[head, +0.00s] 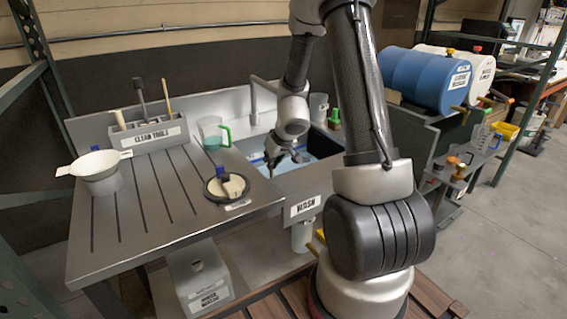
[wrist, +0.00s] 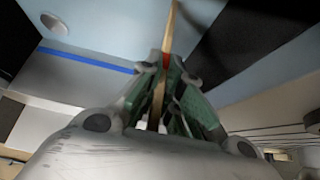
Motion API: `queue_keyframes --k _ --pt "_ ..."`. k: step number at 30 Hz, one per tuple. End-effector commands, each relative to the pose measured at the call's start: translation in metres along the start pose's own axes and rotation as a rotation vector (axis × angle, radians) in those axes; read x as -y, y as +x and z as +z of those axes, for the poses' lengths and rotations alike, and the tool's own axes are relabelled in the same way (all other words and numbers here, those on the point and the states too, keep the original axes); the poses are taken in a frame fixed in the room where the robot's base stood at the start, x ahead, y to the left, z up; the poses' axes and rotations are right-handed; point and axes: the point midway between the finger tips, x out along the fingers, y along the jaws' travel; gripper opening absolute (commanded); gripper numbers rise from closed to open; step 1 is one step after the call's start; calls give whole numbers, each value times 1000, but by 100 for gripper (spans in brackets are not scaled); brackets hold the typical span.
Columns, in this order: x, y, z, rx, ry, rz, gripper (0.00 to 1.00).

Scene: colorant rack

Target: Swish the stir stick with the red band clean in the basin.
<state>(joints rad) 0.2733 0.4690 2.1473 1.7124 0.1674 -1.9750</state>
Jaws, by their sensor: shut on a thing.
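My gripper (wrist: 165,72) is shut on a thin wooden stir stick (wrist: 172,30). A red band (wrist: 166,60) shows on the stick right at the fingertips. In the head view my gripper (head: 284,158) is over the near left part of the basin (head: 320,146), which has a light blue inside and a front label reading WASH. The stick is too small to make out in the head view, so I cannot tell whether its end touches the liquid.
Left of the basin, a drainboard (head: 130,215) holds a CLEAN TOOLS holder (head: 150,137) with several tools, a green-handled jug (head: 211,130), a white funnel (head: 95,163) and a round dark dish (head: 226,188). A faucet (head: 254,105) rises behind the basin.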

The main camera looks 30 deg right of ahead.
Motion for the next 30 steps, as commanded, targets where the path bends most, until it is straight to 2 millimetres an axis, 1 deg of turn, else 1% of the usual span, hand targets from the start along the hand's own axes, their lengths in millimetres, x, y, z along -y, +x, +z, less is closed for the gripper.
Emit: queue_keyframes --k 24,27,30 --pt "-88 0 0 -1 1 2 0" --pt "-96 0 0 -1 1 2 0" --pt "-99 0 0 0 -1 1 0"
